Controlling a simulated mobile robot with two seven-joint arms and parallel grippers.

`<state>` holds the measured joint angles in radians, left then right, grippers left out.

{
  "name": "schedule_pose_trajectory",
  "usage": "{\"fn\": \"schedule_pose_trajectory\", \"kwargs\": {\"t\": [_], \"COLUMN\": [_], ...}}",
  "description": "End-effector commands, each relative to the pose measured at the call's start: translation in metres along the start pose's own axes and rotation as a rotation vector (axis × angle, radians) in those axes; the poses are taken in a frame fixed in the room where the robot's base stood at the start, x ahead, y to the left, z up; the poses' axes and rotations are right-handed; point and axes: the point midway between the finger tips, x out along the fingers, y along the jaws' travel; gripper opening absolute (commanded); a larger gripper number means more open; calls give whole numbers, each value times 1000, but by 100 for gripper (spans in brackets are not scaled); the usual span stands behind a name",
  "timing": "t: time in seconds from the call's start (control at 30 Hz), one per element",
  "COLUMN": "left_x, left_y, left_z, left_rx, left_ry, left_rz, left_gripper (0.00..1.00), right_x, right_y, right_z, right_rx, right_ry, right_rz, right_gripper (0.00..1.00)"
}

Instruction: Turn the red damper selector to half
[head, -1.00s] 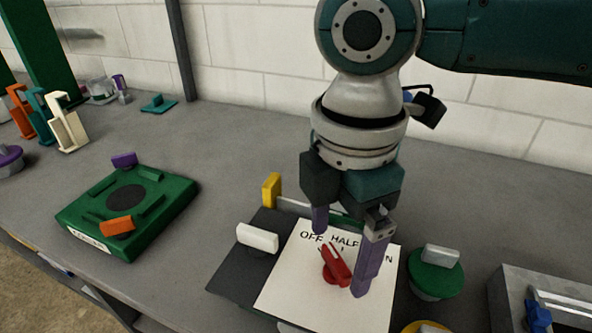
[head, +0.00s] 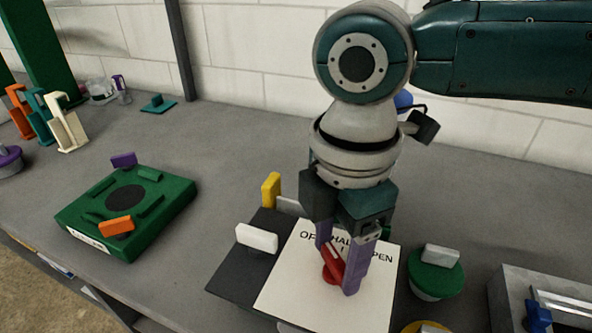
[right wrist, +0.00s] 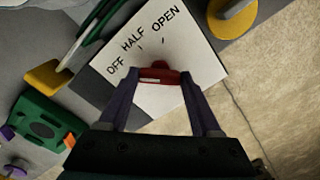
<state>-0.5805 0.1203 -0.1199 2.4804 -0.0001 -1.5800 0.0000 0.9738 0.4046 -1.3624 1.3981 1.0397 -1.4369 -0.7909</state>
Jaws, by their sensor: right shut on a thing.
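The red damper selector (head: 333,268) stands on a white card (head: 285,290) marked OFF, HALF and OPEN from left to right. Its raised red handle, with a pale line along it, leans up and left in the head view, toward the OFF and HALF side; its exact setting is hard to tell. My right gripper (head: 338,266) points down with its purple fingers shut on the handle. The right wrist view shows the selector (right wrist: 160,76) between the fingertips, below the labels. The fingers partly cover the labels in the head view. My left gripper is not in view.
Close around the card are a white handle (head: 257,237), a yellow one (head: 271,189) and a green knob with a grey handle (head: 437,262). A green box (head: 150,228) with orange and purple tabs sits left. A grey metal frame (head: 558,280) is right.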

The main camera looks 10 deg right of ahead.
Motion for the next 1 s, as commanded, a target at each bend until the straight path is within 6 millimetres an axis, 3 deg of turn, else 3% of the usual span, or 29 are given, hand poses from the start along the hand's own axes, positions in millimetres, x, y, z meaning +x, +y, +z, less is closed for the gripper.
{"fn": "schedule_pose_trajectory", "kwargs": {"t": [0.23, 0.57, 1.0], "left_x": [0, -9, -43], "left_y": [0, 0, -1], "left_z": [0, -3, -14], "left_rx": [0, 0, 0], "left_ry": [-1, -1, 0], "left_rz": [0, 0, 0], "left_gripper": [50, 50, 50], "right_x": [0, -2, -4], "right_y": [0, -1, -1], "right_z": [0, -1, -1], "right_rx": [0, 59, 390], "right_ry": [0, 2, 3], "right_rz": [-1, -4, -5], "right_gripper": [9, 9, 9]}}
